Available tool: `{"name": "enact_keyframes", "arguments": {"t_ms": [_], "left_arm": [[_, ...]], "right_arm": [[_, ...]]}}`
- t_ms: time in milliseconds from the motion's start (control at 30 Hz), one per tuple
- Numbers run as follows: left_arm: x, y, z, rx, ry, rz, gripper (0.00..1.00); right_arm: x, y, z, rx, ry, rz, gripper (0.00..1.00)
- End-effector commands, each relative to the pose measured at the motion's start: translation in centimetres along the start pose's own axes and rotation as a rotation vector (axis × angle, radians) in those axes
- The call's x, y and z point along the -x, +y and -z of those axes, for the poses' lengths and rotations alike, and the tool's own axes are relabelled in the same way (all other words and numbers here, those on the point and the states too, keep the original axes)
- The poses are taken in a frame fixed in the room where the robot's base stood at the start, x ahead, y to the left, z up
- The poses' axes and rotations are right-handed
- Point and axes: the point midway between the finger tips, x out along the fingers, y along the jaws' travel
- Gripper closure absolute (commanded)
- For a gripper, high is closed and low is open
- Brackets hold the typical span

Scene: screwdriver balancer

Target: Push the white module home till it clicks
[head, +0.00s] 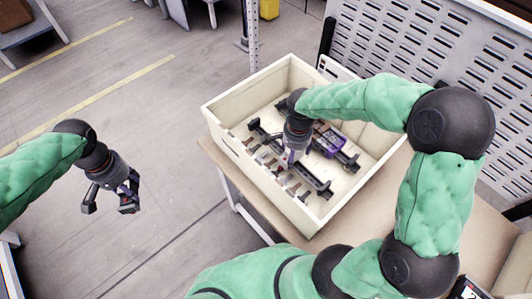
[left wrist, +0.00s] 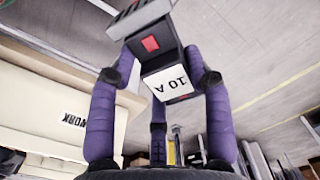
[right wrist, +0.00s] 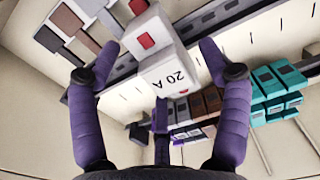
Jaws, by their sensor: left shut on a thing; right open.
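The white module (right wrist: 165,65), with a red window and a "20 A" label, sits at a dark rail (right wrist: 240,12) in the right wrist view; whether it is fully seated cannot be told. My right gripper (right wrist: 150,75) is open, its purple fingers spread on either side of the module. In the head view my right gripper (head: 293,155) reaches down into the cream box and hides the module. My left gripper (head: 110,205) is off to the left of the box, over the floor. In the left wrist view it is shut on a dark grey module (left wrist: 160,55) with a "10 A" label.
The cream box (head: 226,104) has raised walls around its rails and stands on a tan table (head: 275,218). Brown modules (right wrist: 200,104) and teal modules (right wrist: 275,95) stand near the white one. A perforated panel (head: 420,50) rises behind the box.

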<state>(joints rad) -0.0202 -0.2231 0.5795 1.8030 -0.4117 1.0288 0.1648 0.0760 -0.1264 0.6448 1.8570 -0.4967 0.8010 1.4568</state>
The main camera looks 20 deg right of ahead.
Motion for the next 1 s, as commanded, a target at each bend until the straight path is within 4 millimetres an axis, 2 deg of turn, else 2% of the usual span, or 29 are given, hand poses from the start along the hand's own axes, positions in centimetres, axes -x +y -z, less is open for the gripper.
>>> {"name": "enact_keyframes", "arguments": {"t_ms": [200, 433, 633, 1000], "left_arm": [[0.0, 0.0, 0.0, 0.000, 0.001, 0.000, 1.00], [0.0, 0.0, 0.0, 0.000, 0.001, 0.000, 1.00], [0.0, 0.0, 0.0, 0.000, 0.001, 0.000, 1.00], [0.1, 0.0, 0.0, 0.000, 0.001, 0.000, 1.00]], "right_arm": [[4.6, -0.1, 0.1, -0.001, 0.002, 0.006, 0.22], [8.2, -0.1, 0.1, -0.001, 0.002, 0.005, 0.22], [9.5, 0.0, 0.0, 0.000, 0.001, 0.002, 0.22], [9.7, 0.0, 0.0, -0.001, 0.001, 0.001, 0.22]]}}
